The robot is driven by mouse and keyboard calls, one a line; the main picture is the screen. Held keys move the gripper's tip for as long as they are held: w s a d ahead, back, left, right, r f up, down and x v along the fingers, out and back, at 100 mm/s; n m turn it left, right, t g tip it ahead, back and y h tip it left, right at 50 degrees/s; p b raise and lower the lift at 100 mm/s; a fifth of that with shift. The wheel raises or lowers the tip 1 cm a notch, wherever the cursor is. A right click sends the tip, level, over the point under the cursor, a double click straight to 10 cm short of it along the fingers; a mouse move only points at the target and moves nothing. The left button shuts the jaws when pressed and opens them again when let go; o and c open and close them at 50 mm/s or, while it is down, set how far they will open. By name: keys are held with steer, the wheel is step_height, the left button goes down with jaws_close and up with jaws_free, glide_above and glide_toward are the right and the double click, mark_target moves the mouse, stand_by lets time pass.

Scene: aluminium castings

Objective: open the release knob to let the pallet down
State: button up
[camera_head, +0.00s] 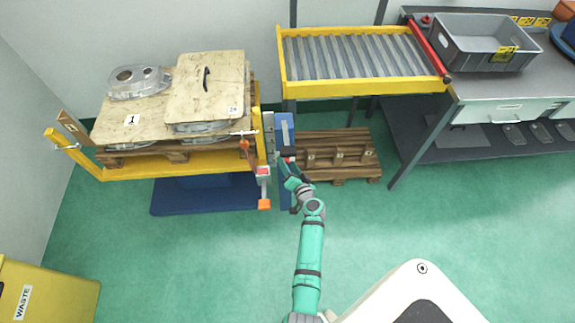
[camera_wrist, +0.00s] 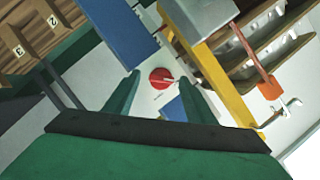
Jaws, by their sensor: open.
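The red round release knob (camera_wrist: 161,77) sits on a pale panel in the wrist view, with a thin light bar across its right side. My gripper (camera_wrist: 159,88) is open, and its two green fingers show on either side of the knob in that view. I cannot tell whether they touch it. In the head view my gripper (camera_head: 288,176) is at the lift's blue column (camera_head: 284,130). The wooden pallet (camera_head: 178,154) rests raised on the yellow lift frame (camera_head: 190,168), bearing boards and aluminium castings (camera_head: 137,82).
An orange-tipped lever (camera_head: 244,143) and an orange-ended part (camera_head: 264,204) are close left of my gripper. An empty pallet (camera_head: 335,155) lies behind right, below a roller conveyor (camera_head: 350,57). A workbench (camera_head: 500,88) stands at right. Open green floor lies in front.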

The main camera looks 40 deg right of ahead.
steer(key=shift+c, duration=0.3)
steer(key=c, duration=1)
steer(key=shift+a, duration=0.1)
